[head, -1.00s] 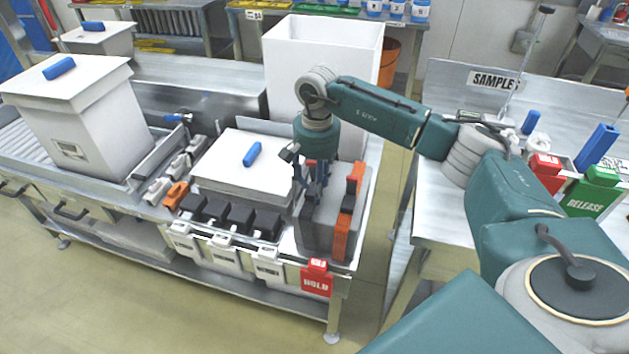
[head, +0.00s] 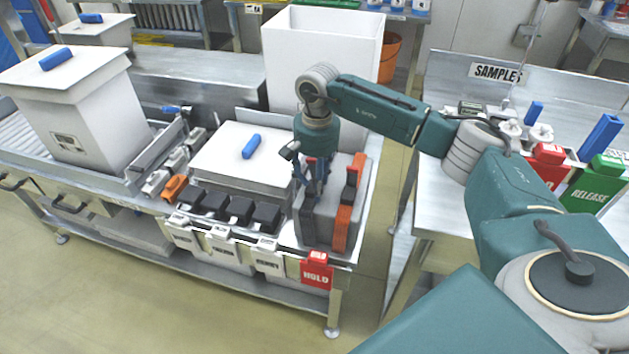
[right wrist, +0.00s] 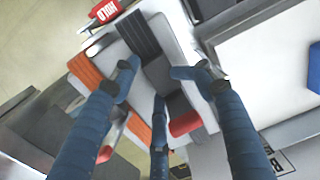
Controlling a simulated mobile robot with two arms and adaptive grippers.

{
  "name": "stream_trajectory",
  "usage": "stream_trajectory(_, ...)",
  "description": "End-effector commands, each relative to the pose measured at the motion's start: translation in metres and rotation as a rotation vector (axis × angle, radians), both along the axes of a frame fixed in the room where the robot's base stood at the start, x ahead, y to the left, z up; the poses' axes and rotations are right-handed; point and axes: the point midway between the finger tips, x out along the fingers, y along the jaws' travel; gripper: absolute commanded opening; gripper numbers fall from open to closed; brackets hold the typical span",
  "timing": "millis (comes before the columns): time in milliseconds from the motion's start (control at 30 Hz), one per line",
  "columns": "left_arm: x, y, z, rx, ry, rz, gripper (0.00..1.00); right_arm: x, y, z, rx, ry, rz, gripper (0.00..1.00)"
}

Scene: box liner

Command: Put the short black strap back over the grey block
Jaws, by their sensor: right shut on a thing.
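The grey block (head: 367,190) stands at the right end of the near bench, with an orange strap (head: 343,229) around its right part. The short black strap (head: 314,222) shows as a dark band left of the orange one. In the right wrist view the black strap (right wrist: 138,32) is ridged on the block's side and runs on beneath my fingers towards a red end. My right gripper (head: 316,182) points down at the block's top, its blue fingers closed on the black strap; the contact itself is partly hidden. It also shows in the right wrist view (right wrist: 160,78). My left gripper is out of view.
A white lidded box (head: 243,166) with a blue handle sits left of the block. Several black blocks (head: 240,212) line the bench front. A red HOLD sign (head: 317,272) hangs below the block. A tall white bin (head: 285,60) stands behind.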

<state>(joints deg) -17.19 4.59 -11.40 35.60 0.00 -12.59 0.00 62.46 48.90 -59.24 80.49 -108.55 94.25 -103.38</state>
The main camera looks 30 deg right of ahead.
Motion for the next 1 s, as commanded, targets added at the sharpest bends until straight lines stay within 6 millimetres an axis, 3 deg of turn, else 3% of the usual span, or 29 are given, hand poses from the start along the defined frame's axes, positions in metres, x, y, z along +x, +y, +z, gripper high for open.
stream_trajectory(1000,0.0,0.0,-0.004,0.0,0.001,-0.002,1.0,0.011,0.01,-0.002,0.001,0.006,0.002,0.0)
